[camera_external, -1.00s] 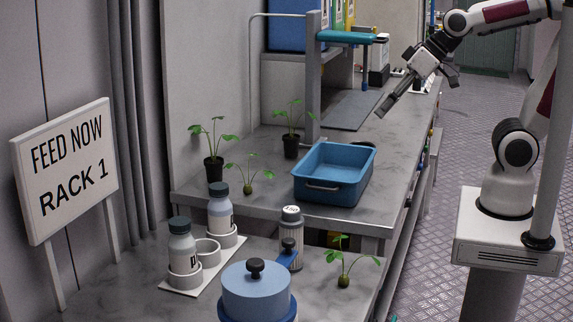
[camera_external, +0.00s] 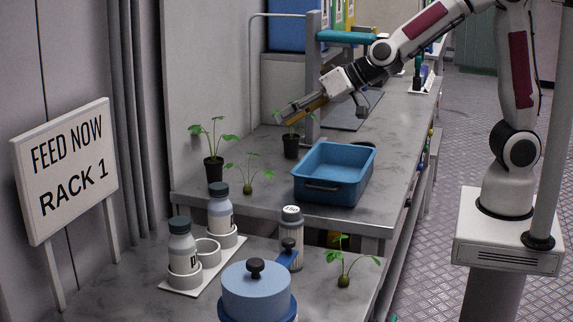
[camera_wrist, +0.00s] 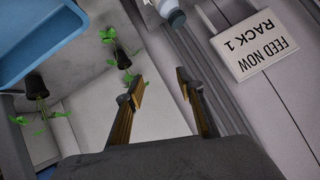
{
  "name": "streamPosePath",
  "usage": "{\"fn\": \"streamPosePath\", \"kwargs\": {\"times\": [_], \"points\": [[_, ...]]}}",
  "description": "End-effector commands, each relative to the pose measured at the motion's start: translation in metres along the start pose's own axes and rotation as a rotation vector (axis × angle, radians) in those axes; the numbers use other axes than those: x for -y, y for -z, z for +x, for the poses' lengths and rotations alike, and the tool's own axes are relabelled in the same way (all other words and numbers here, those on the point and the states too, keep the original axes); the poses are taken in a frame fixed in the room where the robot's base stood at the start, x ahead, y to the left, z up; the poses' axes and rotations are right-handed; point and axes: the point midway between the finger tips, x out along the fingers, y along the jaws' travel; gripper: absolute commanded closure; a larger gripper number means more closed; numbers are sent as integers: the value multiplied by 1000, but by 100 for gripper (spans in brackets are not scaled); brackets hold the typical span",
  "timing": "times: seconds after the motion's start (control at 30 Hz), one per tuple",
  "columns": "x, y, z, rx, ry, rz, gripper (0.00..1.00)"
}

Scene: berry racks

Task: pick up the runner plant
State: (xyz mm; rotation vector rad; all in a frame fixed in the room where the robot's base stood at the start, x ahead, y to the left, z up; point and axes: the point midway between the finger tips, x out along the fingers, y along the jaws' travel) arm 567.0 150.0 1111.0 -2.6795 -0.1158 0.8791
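A small bare-root runner plant (camera_external: 247,187) with a green ball at its base sits on the bench between two black-potted plants, left of the blue crate. A similar small plant (camera_external: 343,280) sits on the nearer table at the right. My gripper (camera_external: 286,114) is above the bench's back left, overlapping the leaves of the rear potted plant (camera_external: 291,146); I cannot tell whether it touches them. In the wrist view my gripper (camera_wrist: 158,84) is open with nothing between its fingers. Leaves (camera_wrist: 108,37), probably the runner plant's, show left of the fingers.
The front potted plant (camera_external: 213,168) stands near the wall. The blue crate (camera_external: 325,190) is on the bench's right. Bottles in a white holder (camera_external: 200,272), a grey-capped jar (camera_external: 291,235) and a blue lidded pot (camera_external: 256,290) crowd the nearer table. A sign (camera_external: 65,168) reads RACK 1.

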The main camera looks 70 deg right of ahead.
Motion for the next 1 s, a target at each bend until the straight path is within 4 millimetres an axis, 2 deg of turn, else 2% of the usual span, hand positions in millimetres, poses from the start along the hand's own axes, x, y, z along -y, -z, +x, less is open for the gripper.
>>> {"fn": "streamPosePath", "kwargs": {"times": [0.1, 0.5, 0.8, 1.0], "points": [[1, -2, 26, -28, -29, 18, 63], [-12, -18, 96, -134, -173, 53, 63], [-32, -46, 136, -208, -318, 45, 63], [-49, -71, 154, -255, -430, 21, 63]]}}
